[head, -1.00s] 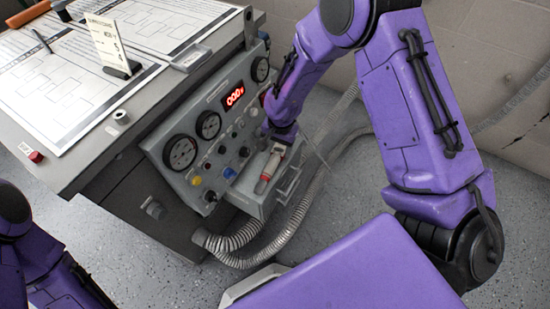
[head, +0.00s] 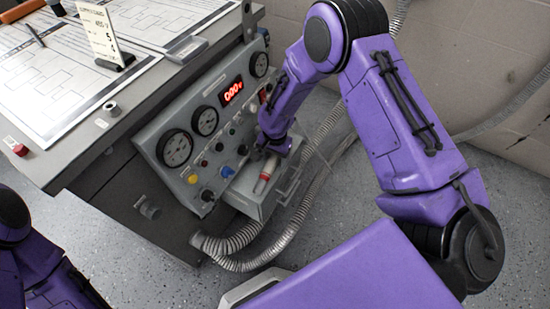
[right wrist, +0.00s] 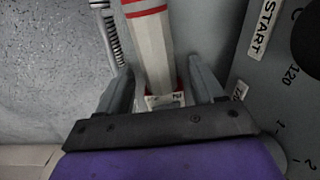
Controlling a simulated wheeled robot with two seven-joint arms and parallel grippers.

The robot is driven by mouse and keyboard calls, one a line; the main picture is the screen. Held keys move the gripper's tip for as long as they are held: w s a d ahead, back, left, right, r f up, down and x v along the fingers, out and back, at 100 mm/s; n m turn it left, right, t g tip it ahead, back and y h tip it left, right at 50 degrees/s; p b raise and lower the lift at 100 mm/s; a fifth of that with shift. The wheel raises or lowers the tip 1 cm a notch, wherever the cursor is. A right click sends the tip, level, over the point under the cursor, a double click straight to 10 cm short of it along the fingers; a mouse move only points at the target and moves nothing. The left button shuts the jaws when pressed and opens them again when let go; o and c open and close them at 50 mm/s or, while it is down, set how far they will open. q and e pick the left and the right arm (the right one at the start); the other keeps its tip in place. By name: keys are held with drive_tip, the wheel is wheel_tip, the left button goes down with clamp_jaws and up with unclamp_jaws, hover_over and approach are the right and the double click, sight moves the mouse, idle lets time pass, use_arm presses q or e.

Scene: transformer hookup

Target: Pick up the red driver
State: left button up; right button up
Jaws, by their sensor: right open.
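The red driver (head: 264,178), pale with red bands, sits at the small grey tray (head: 246,197) on the front of the control panel. In the right wrist view its faceted white handle (right wrist: 155,50) has red stripes near the top and red edges lower down. My right gripper (right wrist: 162,88) is open, with one finger on each side of the handle's lower part. I cannot tell whether the fingers touch it. In the head view my right gripper (head: 268,152) is over the tray's far end, partly hidden by my wrist. My left gripper is outside the picture.
The panel (head: 205,150) beside the tray carries gauges, knobs and a red display (head: 232,90). A corrugated hose (head: 235,245) loops below and to the right of the tray. The worktop (head: 75,150) holds sheets and a sign card (head: 98,32).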

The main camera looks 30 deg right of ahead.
sight(276, 159)
drive_tip(key=c, duration=1.2)
clamp_jaws()
drive_tip(key=shift+s+d+r, duration=0.1)
drive_tip(key=shift+r, duration=0.4)
drive_tip(key=r, duration=0.2)
drive_tip(key=r+p, duration=0.1)
drive_tip(key=r, duration=0.3)
drive_tip(key=shift+s+d+r+p, duration=0.15)
drive_tip(key=shift+s+r+p, duration=0.1)
drive_tip(key=shift+p, duration=0.15)
drive_tip(key=s+d, duration=0.5)
drive_tip(key=s, duration=0.3)
drive_tip(key=s+d+p, duration=0.1)
drive_tip(key=s+d, duration=0.3)
drive_tip(key=s, duration=0.4)
drive_tip(key=shift+s+d+f, duration=0.2)
drive_tip(key=shift+s+d, duration=0.1)
drive_tip(key=shift+d, duration=0.05)
